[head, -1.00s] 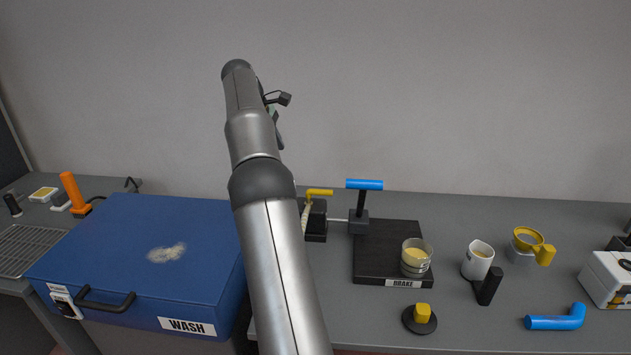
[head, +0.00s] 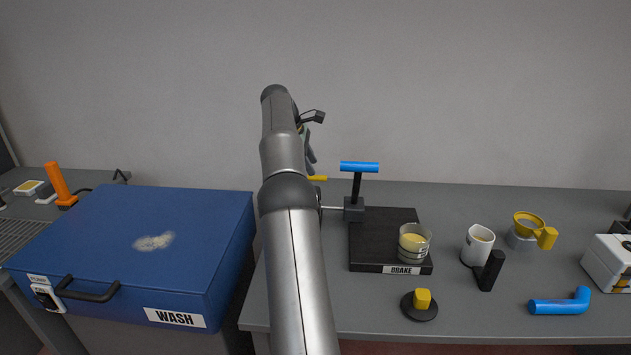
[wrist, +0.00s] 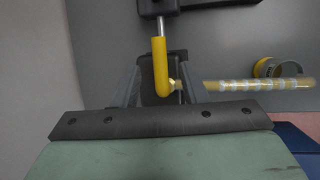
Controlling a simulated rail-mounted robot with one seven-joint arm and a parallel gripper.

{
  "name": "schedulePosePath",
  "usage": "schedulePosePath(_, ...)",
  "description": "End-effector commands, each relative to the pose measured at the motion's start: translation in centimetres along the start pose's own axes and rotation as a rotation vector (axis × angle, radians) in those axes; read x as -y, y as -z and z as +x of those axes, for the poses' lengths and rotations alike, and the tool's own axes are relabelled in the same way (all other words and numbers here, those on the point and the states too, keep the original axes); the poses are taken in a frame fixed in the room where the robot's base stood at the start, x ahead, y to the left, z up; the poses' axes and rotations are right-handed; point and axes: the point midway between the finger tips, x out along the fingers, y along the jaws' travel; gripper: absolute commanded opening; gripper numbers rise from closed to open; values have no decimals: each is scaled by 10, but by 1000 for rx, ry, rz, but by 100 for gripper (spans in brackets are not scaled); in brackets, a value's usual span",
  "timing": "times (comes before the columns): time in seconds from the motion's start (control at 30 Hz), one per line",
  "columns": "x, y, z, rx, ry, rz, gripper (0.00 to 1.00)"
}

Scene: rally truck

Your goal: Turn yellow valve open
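The yellow valve (wrist: 160,66) is a bent bar in the wrist view, joined at its upper end to a metal rod. It lies between the two fingers of my gripper (wrist: 160,88), which is open with a finger apart on either side. I cannot tell from here how far above the handle the fingertips are. In the head view only a bit of the yellow handle (head: 319,178) shows beside my arm, which hides the rest. My gripper (head: 311,160) is partly hidden there, just above the handle.
A blue T-handle (head: 359,167) stands close right of the valve. A black board (head: 375,240) holds a glass beaker (head: 413,243). A blue WASH case (head: 135,255) is at left. A banded yellow tube (wrist: 258,84) lies right of the fingers in the wrist view.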

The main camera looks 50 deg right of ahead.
Motion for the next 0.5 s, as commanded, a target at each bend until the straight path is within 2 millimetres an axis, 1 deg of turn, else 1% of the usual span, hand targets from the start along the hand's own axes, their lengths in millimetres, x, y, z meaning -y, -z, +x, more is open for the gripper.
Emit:
schedulePosePath(0.03, 1, 0, 12, 0, 2, 1, 39)
schedulePosePath(0.2, 0, 0, 32, -1, 0, 0, 39)
schedulePosePath(0.33, 0, 0, 40, -1, 0, -1, 39)
schedulePosePath(0.5, 0, 0, 42, -1, -2, 0, 39)
